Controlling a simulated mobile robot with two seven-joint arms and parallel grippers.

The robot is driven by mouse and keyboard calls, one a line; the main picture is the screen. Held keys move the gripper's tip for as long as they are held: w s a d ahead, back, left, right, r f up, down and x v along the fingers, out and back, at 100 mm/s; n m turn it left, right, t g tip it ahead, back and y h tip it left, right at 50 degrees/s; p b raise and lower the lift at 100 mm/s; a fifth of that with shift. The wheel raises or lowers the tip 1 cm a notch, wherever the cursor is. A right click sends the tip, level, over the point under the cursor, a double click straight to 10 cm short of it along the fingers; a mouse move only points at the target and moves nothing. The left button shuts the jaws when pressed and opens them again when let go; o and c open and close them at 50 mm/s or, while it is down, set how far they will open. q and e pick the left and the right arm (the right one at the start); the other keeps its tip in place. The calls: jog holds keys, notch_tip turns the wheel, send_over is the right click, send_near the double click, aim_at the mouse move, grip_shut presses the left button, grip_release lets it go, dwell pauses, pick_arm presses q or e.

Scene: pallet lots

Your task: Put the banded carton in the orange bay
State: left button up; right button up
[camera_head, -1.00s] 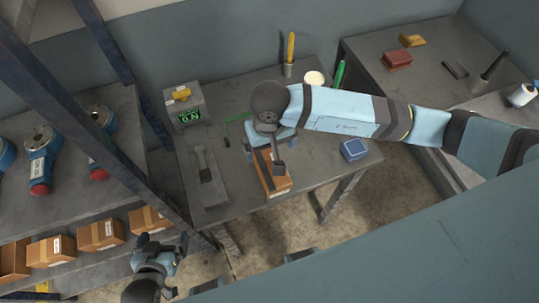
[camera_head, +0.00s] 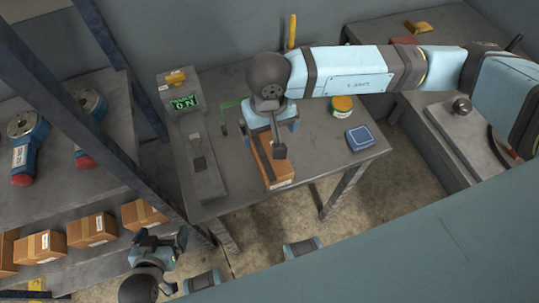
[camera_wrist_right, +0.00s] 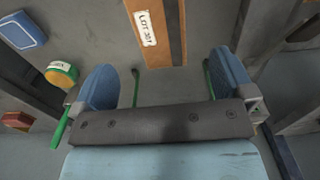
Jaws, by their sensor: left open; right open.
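The banded carton (camera_head: 270,163) is a brown box with a dark band, lying on the grey workbench (camera_head: 235,178). In the right wrist view the carton (camera_wrist_right: 152,30) shows a white lot label and lies beyond the open fingers. My right gripper (camera_head: 271,130) is open and empty, over the carton's far end; I cannot tell the exact height gap. It also shows in the right wrist view (camera_wrist_right: 165,85). My left gripper (camera_head: 160,246) is open and empty, low beside the shelf rack. I cannot make out an orange bay in these frames.
A blue box (camera_head: 359,138) and a jar (camera_head: 342,106) stand right of the carton. Several cartons (camera_head: 92,229) sit on the lower shelf. A rack post (camera_head: 125,150) stands between shelf and bench.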

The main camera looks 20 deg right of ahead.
aim_at(269, 151)
notch_tip(269, 151, down, 10)
jog(key=shift+f+p, duration=0.1)
jog(key=shift+p, duration=0.4)
jog(key=c, duration=1)
jog(key=shift+c, duration=0.5)
jog(key=shift+r, duration=0.25)
